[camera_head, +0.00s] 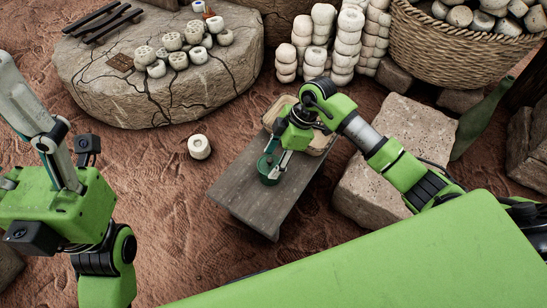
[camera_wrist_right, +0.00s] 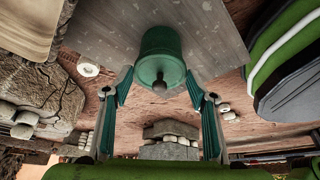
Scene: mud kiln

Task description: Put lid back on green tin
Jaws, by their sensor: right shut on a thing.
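The green tin (camera_head: 265,171) stands on a small grey wooden table; it also shows in the right wrist view (camera_wrist_right: 160,42). Its green lid (camera_wrist_right: 159,72), with a dark round knob, is at the tin's top. My right gripper (camera_head: 277,172) is over the tin, shut on the lid, with one finger at each side in the right wrist view (camera_wrist_right: 159,92). Whether the lid sits fully down on the tin I cannot tell. My left gripper (camera_head: 42,130) is at the left edge, away from the table, partly cut off; its fingertips are not clear.
A tan tray (camera_head: 318,146) is at the table's (camera_head: 245,194) far end, partly behind my right gripper. A stone block (camera_head: 388,150) stands to the right. A white clay piece (camera_head: 199,147) lies on the ground to the left. A round cracked stone slab (camera_head: 130,100) bears several clay pieces.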

